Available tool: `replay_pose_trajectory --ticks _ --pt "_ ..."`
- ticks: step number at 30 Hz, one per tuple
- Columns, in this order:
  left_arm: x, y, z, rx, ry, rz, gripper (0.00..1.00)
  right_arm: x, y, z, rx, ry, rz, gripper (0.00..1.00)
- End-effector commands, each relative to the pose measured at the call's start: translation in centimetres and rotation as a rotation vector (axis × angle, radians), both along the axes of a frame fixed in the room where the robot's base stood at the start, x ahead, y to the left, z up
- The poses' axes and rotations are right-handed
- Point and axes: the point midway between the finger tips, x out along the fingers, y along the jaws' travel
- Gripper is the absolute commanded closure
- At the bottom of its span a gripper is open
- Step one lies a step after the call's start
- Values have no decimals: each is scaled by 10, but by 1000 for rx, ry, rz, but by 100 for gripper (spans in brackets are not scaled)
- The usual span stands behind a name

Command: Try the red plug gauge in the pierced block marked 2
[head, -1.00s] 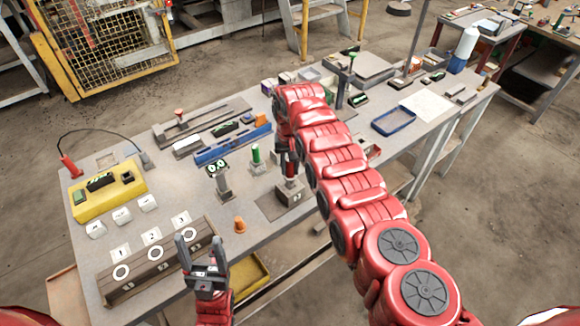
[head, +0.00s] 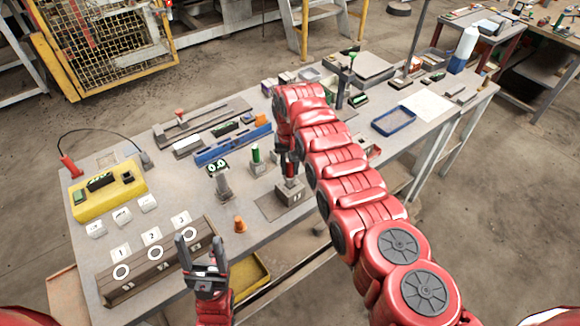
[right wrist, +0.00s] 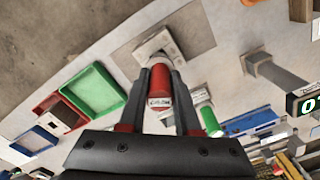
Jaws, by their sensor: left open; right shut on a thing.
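The red plug gauge (right wrist: 158,84) stands between the fingers of my right gripper (right wrist: 155,95), which is shut on it. Its pale metal end meets a grey block (right wrist: 181,43); I cannot tell how deep it sits. In the head view the gauge (head: 290,182) is over this grey block (head: 291,196), partly hidden by my right gripper (head: 289,170). The dark brown pierced block (head: 150,278) at the front left has white-ringed holes, with cards 1, 2 (head: 151,236) and 3 behind them. My left gripper (head: 201,240) is open and empty, in front of its right end.
A green plug gauge (head: 256,157) and a grey post (head: 223,187) stand near the red one. An orange cone (head: 239,225) is near the front edge. A yellow box (head: 107,190) lies left. A blue tray (head: 393,121) is at the right.

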Motion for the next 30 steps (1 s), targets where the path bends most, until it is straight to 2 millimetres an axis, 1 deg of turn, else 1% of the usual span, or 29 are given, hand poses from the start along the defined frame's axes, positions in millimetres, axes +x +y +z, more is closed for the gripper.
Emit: replay_pose_trajectory --ticks 11,16,30 --pt "0 0 0 0 0 0 34 0 0 -1 -1 1 0 100" --pt "0 0 2 0 0 0 34 0 -1 2 -1 1 -1 100" --pt "0 0 20 0 0 0 34 0 0 31 0 0 0 100"
